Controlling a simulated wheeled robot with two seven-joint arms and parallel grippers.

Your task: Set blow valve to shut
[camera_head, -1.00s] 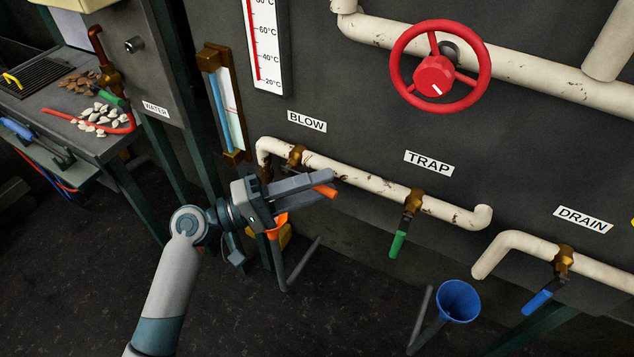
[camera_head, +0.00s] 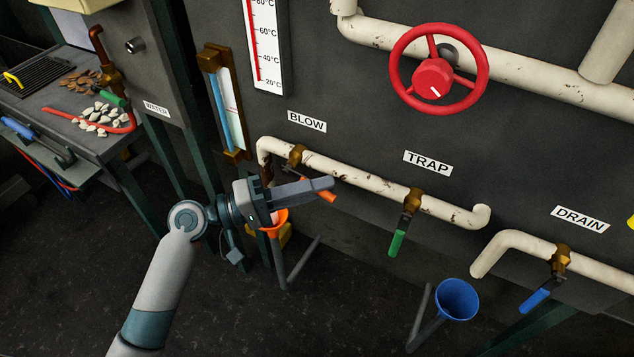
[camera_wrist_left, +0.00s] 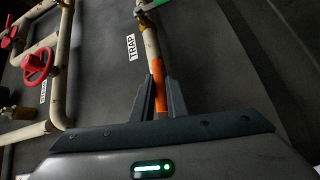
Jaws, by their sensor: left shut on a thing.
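The blow valve (camera_head: 296,154) is a brass fitting on the white pipe under the BLOW label (camera_head: 307,121). Its orange handle (camera_head: 326,195) points right and slightly down, nearly along the pipe; most of it is hidden behind my gripper. My left gripper (camera_head: 326,186) is shut on the orange handle. In the left wrist view the orange handle (camera_wrist_left: 158,76) lies between the two fingers (camera_wrist_left: 161,98). My right gripper is in neither view.
The trap valve's green handle (camera_head: 397,243) and the drain valve's blue handle (camera_head: 535,301) hang to the right. An orange funnel (camera_head: 277,223) is just below my gripper, and a blue funnel (camera_head: 457,299) is lower right. A red handwheel (camera_head: 433,76) is above.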

